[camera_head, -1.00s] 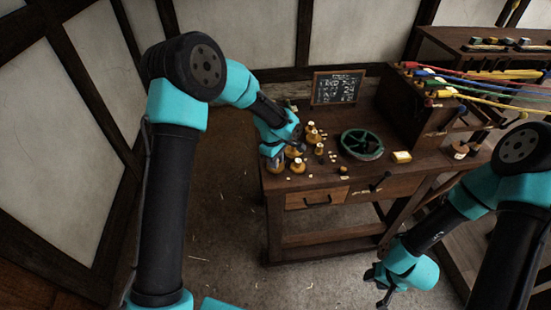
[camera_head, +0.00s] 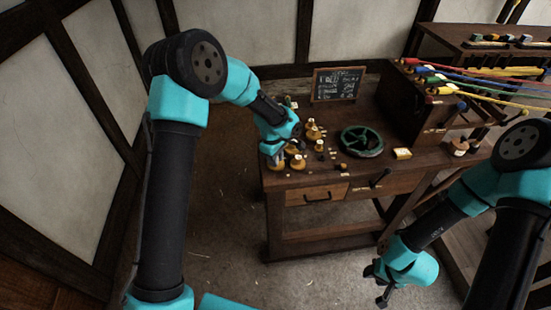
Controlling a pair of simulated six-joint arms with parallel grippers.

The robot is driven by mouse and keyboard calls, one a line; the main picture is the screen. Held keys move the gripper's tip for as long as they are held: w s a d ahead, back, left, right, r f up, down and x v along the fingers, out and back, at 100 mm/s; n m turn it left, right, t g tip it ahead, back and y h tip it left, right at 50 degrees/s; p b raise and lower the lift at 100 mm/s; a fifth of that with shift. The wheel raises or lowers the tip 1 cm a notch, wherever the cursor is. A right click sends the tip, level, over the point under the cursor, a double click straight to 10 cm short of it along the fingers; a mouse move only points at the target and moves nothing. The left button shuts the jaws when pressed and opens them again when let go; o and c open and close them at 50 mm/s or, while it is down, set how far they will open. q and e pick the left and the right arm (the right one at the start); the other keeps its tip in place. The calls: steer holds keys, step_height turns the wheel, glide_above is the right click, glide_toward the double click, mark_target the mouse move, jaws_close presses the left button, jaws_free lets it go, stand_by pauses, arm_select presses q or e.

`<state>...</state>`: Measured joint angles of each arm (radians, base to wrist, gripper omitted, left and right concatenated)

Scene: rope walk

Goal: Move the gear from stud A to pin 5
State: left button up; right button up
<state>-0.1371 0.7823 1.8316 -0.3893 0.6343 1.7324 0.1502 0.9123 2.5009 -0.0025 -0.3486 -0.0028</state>
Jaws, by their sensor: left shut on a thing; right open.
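My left gripper (camera_head: 274,157) is at the left end of the wooden workbench, pointing down. It is shut on a small brass-coloured gear (camera_head: 275,166), mostly hidden by the fingers; I cannot tell whether it still sits on a stud. Another brass gear (camera_head: 298,163) is just right of the gripper, and a third (camera_head: 313,132) is further back. My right gripper (camera_head: 381,286) is open and empty, low in front of the bench.
A chalkboard (camera_head: 338,85) stands at the back. A dark box (camera_head: 412,107) with coloured ropes is at the right. The bench front has a drawer (camera_head: 317,194).

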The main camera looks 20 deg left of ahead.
arm_select(q)
steer(key=shift+f, duration=0.45)
stand_by(0.3)
steer(key=o, duration=0.9)
steer(key=shift+r, duration=0.15)
steer(key=shift+r, duration=3.85)
